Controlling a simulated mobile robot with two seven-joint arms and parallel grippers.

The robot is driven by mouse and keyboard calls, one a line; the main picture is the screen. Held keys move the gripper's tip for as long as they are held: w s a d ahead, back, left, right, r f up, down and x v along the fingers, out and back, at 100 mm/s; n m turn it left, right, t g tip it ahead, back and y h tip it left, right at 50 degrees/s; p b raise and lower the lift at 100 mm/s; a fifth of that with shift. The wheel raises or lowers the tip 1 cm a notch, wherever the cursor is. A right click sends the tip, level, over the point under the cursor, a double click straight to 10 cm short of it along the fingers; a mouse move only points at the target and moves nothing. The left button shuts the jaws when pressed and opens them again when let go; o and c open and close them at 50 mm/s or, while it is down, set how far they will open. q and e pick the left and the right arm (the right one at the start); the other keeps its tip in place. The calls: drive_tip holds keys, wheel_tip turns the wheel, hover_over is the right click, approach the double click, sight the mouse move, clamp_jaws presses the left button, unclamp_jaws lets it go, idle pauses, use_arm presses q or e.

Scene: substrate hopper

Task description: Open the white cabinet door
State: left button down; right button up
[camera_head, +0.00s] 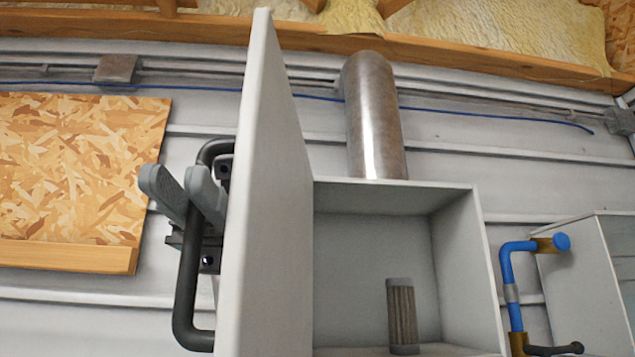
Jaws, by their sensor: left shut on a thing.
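The white cabinet door (272,200) stands wide open, swung out toward me and seen nearly edge-on. The white cabinet's interior (375,260) shows to the right of it. A dark, bent bar handle (187,290) is on the left side of the door. My left gripper (178,188) is at the handle's upper part, with its two grey fingers shut on the bar. Part of the gripper body is hidden behind the handle and door. My right gripper is out of view.
A small ribbed grey-brown cylinder (402,315) stands inside the cabinet. A metal pipe (375,120) rises from the cabinet top. A blue pipe with a valve (511,275) is at the right. A chipboard panel (80,170) is on the left wall.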

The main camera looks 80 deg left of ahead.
use_arm(q)
drive_tip(key=shift+s+a+g, duration=0.25)
drive_tip(key=shift+s+g, duration=0.05)
drive_tip(key=shift+s, duration=0.25)
drive_tip(key=c, duration=1.1)
unclamp_jaws()
drive_tip(key=shift+w, duration=0.1)
